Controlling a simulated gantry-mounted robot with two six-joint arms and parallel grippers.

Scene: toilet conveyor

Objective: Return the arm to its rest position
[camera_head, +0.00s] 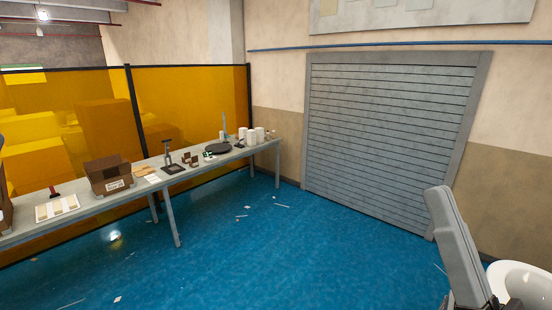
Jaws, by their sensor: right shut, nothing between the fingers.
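My right gripper (440,200) shows at the lower right as a grey, upward-pointing shape leaning to the left, with a dark part at the bottom edge. It is shut and empty, held clear of the table and the wall. Its lower part is cut off by the frame. My left gripper is not in view; only a small dark grey sliver shows at the left edge.
A long grey table (170,196) at the left holds a brown box (108,175), a tray (57,208), a dark round plate (218,148) and white rolls (251,136). A white rounded basin (525,283) stands at the lower right. The blue floor (290,250) between is open, with scattered scraps.

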